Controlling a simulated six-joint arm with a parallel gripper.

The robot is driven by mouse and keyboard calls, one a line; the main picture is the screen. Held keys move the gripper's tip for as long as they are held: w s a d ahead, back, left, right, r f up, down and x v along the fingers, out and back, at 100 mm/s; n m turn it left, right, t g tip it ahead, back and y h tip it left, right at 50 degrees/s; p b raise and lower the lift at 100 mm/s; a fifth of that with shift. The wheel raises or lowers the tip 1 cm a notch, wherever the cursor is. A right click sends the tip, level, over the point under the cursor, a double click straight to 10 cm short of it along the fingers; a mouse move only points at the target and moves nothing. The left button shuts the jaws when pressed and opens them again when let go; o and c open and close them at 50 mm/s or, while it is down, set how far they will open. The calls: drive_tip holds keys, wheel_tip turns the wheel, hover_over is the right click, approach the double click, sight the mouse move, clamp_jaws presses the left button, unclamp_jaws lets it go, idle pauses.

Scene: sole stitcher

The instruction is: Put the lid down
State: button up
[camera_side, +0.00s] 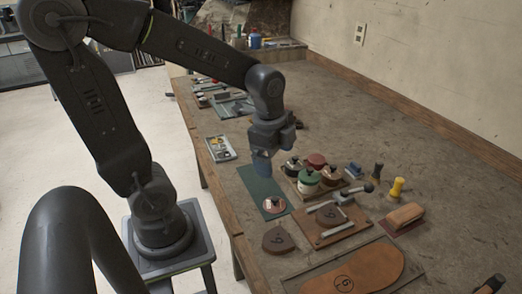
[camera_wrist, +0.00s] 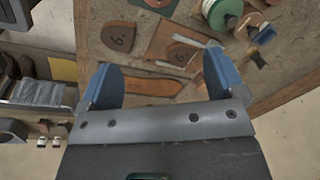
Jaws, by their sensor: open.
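A small round flat piece (camera_side: 274,205), reddish with a pale face, lies on the near end of the dark green mat (camera_side: 256,184); it looks like the lid, but it is too small to be sure. My gripper (camera_side: 263,170) is above the far part of the mat, apart from this piece, with blue fingers pointing down. In the wrist view my gripper (camera_wrist: 158,65) has its fingers wide apart with nothing between them. A green round tin (camera_side: 307,180) stands in a wooden tray just right of the mat, with a red-topped tin (camera_side: 316,160) behind it. The green tin also shows in the wrist view (camera_wrist: 222,12).
A brown heel piece (camera_side: 277,239) lies in front of the mat. A board (camera_side: 328,222) with another heel piece and a metal bar is beside it. A large tan sole (camera_side: 352,272) lies at the front. A yellow-handled tool (camera_side: 396,188) stands right. The back right bench is clear.

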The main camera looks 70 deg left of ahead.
drive_tip(key=s+d+r+n+t, duration=0.4)
drive_tip(key=s+d+r+n, duration=0.1)
drive_tip(key=n, duration=0.6)
drive_tip(key=shift+s+v, duration=0.2)
drive_tip(key=shift+v, duration=0.95)
